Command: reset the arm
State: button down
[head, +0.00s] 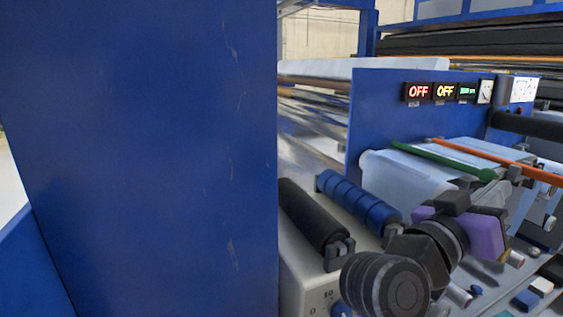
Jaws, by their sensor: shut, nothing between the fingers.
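My arm shows at the lower right of the head view as dark, ribbed round joints (390,285). It is bent and reaches up and to the right, in front of the machine. A purple block (487,232) shows beside the upper joint; I cannot tell whether it belongs to my arm. I cannot make out my gripper or its fingers in this view.
A large blue panel (150,140) fills the left side. A black roller (312,215) and a blue ribbed roller (355,200) lie near my arm. Behind are a green bar (440,160), an orange bar (500,155), white film (400,180) and lit OFF displays (418,91).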

jog(key=w+a+f+n+t+y, duration=0.3)
jog(key=w+a+n+t+y, duration=0.2)
jog(key=a+n+t+y, duration=0.5)
jog(key=s+a+f+n+t+y, duration=0.1)
jog(key=s+a+f+n+y, duration=0.2)
jog(key=f, duration=0.4)
jog(key=s+a+f+n+t+y, duration=0.1)
jog(key=s+a+f+t+y, duration=0.1)
jog(key=s+a+f+y, duration=0.3)
jog(key=s+d+f+m+g, duration=0.1)
jog(key=s+f+g, duration=0.1)
jog(key=s+f, duration=0.4)
jog(key=s+d+f+m+g, duration=0.1)
jog(key=s+f, duration=0.5)
jog(key=s, duration=0.9)
jog(key=s+d+f+m+g, duration=0.1)
jog(key=s+f+m+g, duration=0.2)
jog(key=s+f, duration=0.3)
jog(key=s, duration=0.5)
jog(key=shift+s+d+g+y, duration=0.2)
jog(key=shift+s+g+y, duration=0.1)
jog(key=shift+s+y, duration=0.1)
